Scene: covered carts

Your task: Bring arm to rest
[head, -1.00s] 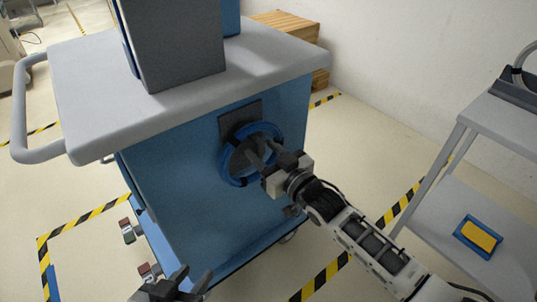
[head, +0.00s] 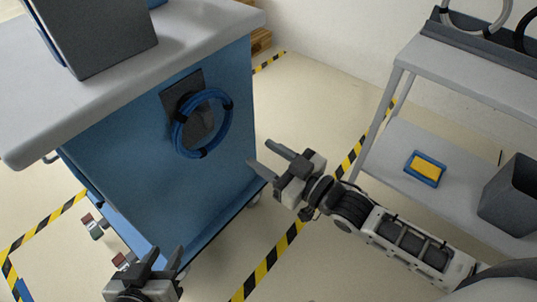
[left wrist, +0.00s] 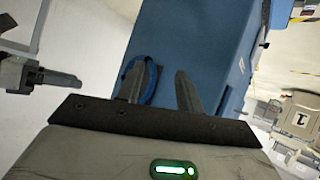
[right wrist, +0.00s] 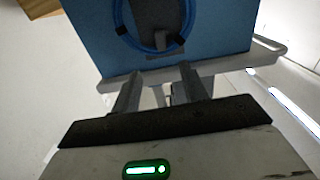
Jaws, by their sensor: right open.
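My right gripper (head: 263,154) is open and empty, in front of the cart's blue side panel and to the right of the blue ring. My left gripper (head: 160,260) is open and empty low at the bottom of the head view, by the cart's lower edge. The right gripper also shows at the left of the left wrist view (left wrist: 68,80). The blue ring (head: 229,120) hangs against a dark plate on the cart (head: 130,165), apart from both grippers. It also shows at the top of the right wrist view (right wrist: 120,30).
A grey two-level trolley (head: 385,150) stands on the right. A blue and yellow block (head: 427,168) and a dark grey bin (head: 510,195) are on its lower shelf. A grey box (head: 105,40) stands on the cart top. Floor between cart and trolley is free.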

